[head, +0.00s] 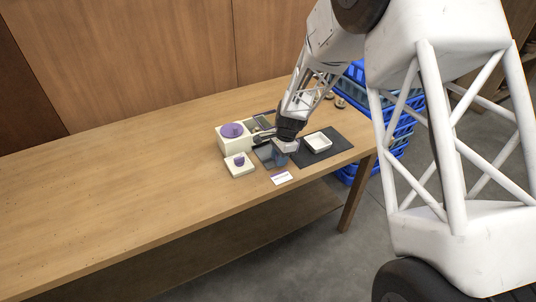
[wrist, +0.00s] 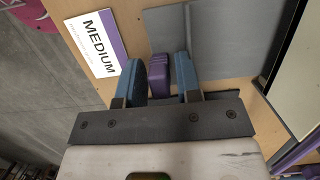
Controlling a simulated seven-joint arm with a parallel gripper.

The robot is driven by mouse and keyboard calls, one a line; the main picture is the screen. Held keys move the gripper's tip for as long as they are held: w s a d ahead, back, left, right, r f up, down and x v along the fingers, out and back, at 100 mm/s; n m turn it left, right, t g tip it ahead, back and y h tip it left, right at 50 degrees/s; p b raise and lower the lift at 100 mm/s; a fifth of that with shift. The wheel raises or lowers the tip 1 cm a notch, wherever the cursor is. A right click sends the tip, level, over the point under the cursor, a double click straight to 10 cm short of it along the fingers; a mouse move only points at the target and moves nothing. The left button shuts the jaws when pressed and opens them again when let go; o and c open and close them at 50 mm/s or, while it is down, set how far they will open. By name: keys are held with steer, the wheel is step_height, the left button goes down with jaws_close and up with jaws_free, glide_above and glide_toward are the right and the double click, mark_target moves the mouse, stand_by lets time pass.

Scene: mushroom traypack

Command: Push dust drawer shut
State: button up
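My gripper (wrist: 158,68) points down with its two blue fingers apart; a purple block-shaped part (wrist: 159,76) sits between them, with narrow gaps seeming to show on both sides. This part stands against a flat grey surface (wrist: 215,35), which may be the dust drawer. In the head view my gripper (head: 281,157) is low over the table beside a grey tray-like piece (head: 264,154). A cream box (head: 234,146) with a purple round top stands to its left. I cannot tell for certain which piece is the dust drawer or how far it is open.
A small cream tray (head: 240,172) with a purple piece lies in front of the cream box. A white "MEDIUM" card (wrist: 93,43) lies near my gripper. A white tray (head: 318,143) rests on a dark mat (head: 338,136). Blue crates (head: 401,132) stand behind; the table's left is clear.

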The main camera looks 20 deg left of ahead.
steer(key=c, duration=0.5)
